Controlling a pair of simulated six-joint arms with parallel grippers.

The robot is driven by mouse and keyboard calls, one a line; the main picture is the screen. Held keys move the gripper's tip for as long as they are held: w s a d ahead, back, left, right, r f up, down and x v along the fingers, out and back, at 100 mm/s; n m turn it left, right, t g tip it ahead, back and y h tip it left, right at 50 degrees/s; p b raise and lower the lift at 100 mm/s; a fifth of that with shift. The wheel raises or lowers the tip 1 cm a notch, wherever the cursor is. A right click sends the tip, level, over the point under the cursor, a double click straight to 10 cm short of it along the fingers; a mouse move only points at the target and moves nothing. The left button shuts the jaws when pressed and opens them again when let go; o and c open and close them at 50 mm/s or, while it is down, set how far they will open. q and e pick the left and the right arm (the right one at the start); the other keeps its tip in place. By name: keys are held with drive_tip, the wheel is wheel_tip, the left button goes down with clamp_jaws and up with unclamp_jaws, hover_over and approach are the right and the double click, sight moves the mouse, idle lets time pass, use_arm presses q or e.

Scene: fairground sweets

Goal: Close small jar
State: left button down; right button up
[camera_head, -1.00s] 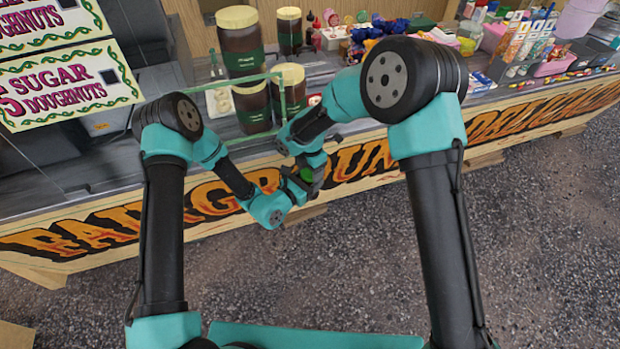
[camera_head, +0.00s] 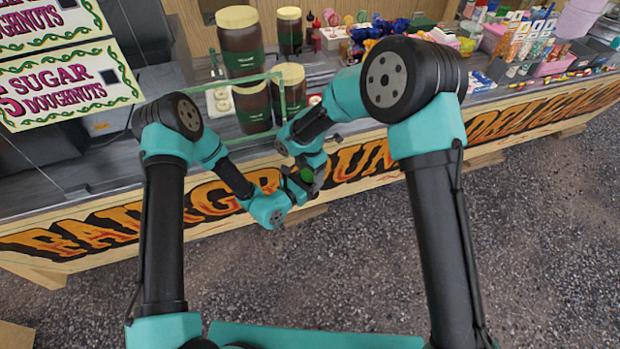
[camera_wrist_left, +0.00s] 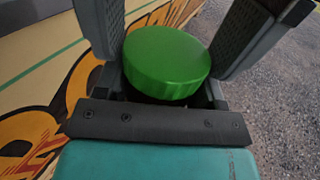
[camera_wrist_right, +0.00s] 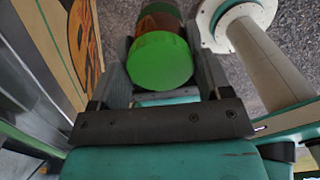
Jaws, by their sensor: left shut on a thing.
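The small jar (camera_wrist_right: 160,22) shows in the right wrist view as brown glass behind its green lid (camera_wrist_right: 158,62). The lid lies against the end of the jar; I cannot tell how tightly it sits. My left gripper (camera_head: 296,190) is shut on the small jar, held in the air before the stall. My right gripper (camera_head: 317,168) has its fingers on both sides of the lid; whether they press on it is unclear. In the head view only a little green shows.
The stall counter (camera_head: 340,62) stands behind the grippers, above a lettered front board (camera_head: 120,228). Large brown jars with cream lids (camera_head: 240,45) and a thin green frame (camera_head: 225,88) stand on it. Sweets (camera_head: 545,65) fill its right part. Open gravel ground (camera_head: 560,220) lies in front.

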drive_tip(key=shift+o, duration=1.4)
drive_tip(key=shift+r, duration=0.1)
drive_tip(key=shift+r, duration=2.2)
drive_tip(key=shift+o, duration=1)
drive_tip(key=shift+r, duration=0.15)
wheel_tip(320, 180, up, 12)
